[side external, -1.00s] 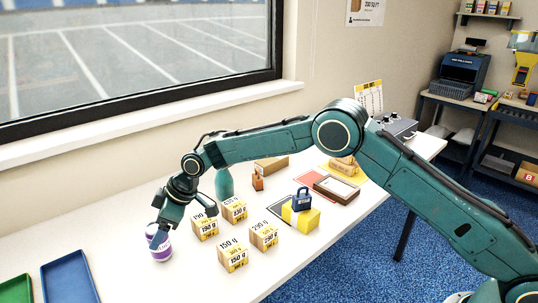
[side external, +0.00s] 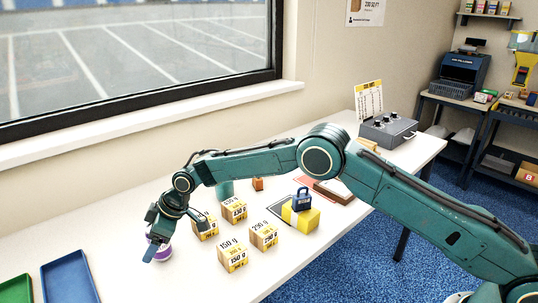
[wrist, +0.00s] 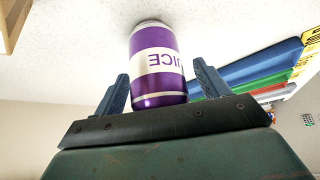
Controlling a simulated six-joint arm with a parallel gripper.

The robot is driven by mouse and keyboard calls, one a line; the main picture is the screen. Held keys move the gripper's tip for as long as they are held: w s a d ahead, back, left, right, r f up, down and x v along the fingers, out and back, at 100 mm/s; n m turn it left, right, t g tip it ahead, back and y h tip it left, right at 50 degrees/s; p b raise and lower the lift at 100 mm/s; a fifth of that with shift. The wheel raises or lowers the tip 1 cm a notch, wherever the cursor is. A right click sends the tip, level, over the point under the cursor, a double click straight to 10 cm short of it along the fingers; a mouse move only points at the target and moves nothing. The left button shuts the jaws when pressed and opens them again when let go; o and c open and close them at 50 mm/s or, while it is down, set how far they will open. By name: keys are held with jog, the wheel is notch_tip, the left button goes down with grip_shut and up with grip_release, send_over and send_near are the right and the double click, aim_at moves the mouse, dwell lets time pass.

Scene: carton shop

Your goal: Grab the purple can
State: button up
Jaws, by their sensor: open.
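The purple can (wrist: 158,72) has a white label band and stands on the white table. In the wrist view it sits between the two blue fingers of my gripper (wrist: 162,90), with a visible gap on each side. In the side external view my gripper (side external: 158,240) is low over the can (side external: 160,253) and hides most of it. My gripper is open and the fingers do not visibly touch the can.
Several weighted cartons (side external: 232,253) stand on the table right of my gripper. A blue tray (side external: 70,277) and a green tray (side external: 18,290) lie at the left. A yellow box (side external: 302,219) with a blue weight (side external: 301,199) sits farther right.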

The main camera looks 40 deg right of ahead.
jog(key=c, duration=1)
notch_tip(320, 180, up, 20)
jog(key=shift+f, duration=0.1)
dwell(0.9)
